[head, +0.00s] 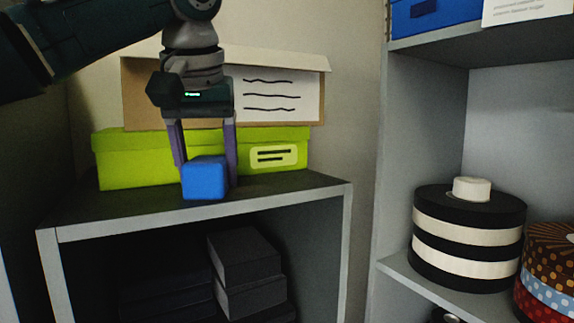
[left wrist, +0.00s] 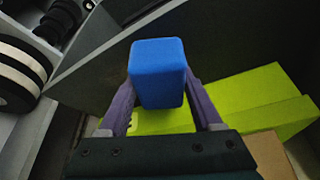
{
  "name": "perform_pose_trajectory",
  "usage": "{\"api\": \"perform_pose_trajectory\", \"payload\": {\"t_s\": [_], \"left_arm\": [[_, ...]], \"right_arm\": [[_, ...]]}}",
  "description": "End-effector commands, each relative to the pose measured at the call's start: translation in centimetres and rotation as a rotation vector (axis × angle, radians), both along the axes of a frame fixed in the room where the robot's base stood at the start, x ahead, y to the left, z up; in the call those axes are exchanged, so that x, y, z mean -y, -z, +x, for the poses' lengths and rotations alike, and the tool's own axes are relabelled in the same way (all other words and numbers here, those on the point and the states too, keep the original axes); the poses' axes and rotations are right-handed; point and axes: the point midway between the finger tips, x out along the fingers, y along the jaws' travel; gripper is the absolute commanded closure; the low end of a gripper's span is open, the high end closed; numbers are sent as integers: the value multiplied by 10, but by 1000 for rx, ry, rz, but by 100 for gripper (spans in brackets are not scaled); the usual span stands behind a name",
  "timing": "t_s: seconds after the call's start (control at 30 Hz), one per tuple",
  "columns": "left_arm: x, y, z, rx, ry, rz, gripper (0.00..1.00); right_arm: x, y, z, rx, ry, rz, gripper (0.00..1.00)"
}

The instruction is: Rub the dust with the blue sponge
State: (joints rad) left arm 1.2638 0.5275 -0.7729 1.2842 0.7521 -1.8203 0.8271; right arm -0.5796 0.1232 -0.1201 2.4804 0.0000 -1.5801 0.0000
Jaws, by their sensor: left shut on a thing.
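The blue sponge (head: 204,178) is a small block held between the purple fingers of my left gripper (head: 205,170). The gripper points down over the front part of the grey shelf top (head: 290,186). The left wrist view also shows the sponge (left wrist: 157,75) between the two fingers of my left gripper (left wrist: 163,100). I cannot tell whether the sponge touches the shelf top. No dust can be made out on the dark surface. My right gripper is in neither view.
A lime green box (head: 130,160) with a brown cardboard box (head: 140,95) on it stands behind the sponge. Dark boxes (head: 245,258) sit in the compartment below. At right, a shelf unit (head: 425,120) holds a black-and-white striped round box (head: 468,240).

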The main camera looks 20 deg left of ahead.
Motion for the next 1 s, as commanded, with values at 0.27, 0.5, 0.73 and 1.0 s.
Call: {"api": "perform_pose_trajectory", "payload": {"t_s": [0.27,0.5,0.73,1.0], "left_arm": [[18,2,19,0,3,-2,95],[24,3,26,-1,4,-3,95],[39,2,42,-2,4,-5,95],[44,0,49,-1,6,-4,95]], "right_arm": [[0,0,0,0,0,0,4],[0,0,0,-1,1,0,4],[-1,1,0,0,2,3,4],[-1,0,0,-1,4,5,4]]}}
